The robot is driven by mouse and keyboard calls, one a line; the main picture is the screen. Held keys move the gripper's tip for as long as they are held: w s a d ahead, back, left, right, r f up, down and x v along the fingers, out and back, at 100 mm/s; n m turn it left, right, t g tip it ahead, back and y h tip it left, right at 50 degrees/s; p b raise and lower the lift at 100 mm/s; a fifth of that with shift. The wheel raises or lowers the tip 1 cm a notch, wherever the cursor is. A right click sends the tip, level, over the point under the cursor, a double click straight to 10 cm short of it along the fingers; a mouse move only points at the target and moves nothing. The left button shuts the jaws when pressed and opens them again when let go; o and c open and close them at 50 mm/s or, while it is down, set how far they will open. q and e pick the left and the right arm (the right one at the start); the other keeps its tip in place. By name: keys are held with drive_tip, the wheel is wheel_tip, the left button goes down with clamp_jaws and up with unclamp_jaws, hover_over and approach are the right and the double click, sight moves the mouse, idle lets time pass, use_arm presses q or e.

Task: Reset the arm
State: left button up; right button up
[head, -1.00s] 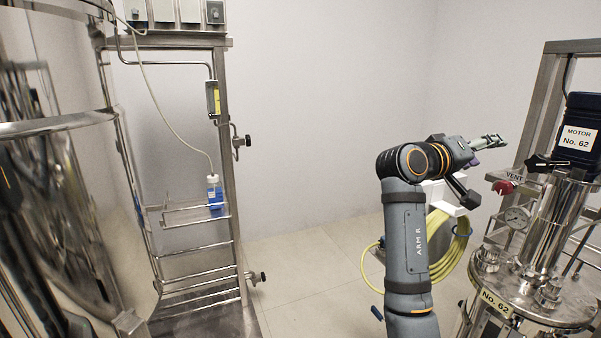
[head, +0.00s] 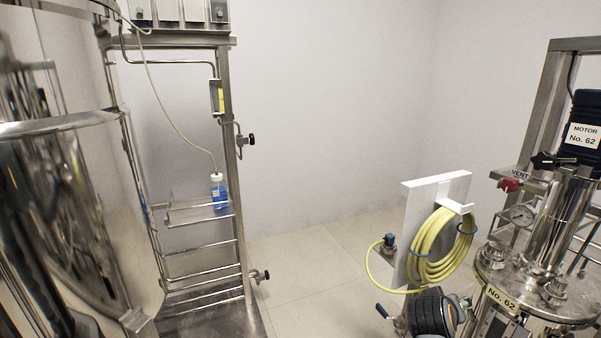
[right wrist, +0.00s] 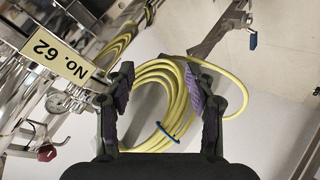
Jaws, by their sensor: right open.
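My right gripper (right wrist: 158,82) shows in the right wrist view with its two dark, purple-padded fingers spread apart and nothing between them. Beyond the fingers is a coil of yellow hose (right wrist: 160,128), which appears apart from them. My left arm and left gripper are not in view.
The yellow hose (head: 425,258) hangs on a white panel (head: 412,220). Right of it stands a steel vessel (head: 535,300) labelled No. 62 with a motor (head: 580,137). A steel rack at left holds a blue bottle (head: 219,200). Floor (head: 310,265) between is clear.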

drive_tip(key=s+a+f+g+y, duration=0.1)
drive_tip(key=s+a+f+y, duration=0.1)
drive_tip(key=s+a+f, duration=0.45)
drive_tip(key=s+a+f+n+g+y, duration=0.1)
drive_tip(key=s+f+g+y, duration=0.2)
drive_tip(key=s, duration=0.6)
drive_tip(key=s+a+f+y, duration=0.2)
drive_tip(key=s+a+f, duration=0.1)
drive_tip(key=s+f, duration=0.45)
wheel_tip(320, 180, down, 20)
drive_tip(key=s+d+g+p, duration=0.1)
drive_tip(key=s+d+p, duration=0.1)
drive_tip(key=p, duration=0.2)
drive_tip(key=s+f+p, duration=0.1)
drive_tip(key=s+f, duration=0.6)
drive_tip(key=s, duration=0.2)
drive_tip(key=s+d+f+g+p, duration=0.1)
drive_tip(key=s+f+p, duration=0.1)
drive_tip(key=s+f, duration=0.5)
drive_tip(key=s, duration=0.2)
drive_tip(key=shift+s+d+f, duration=0.2)
drive_tip(key=shift+s+d, duration=0.1)
drive_tip(key=shift+s, duration=0.1)
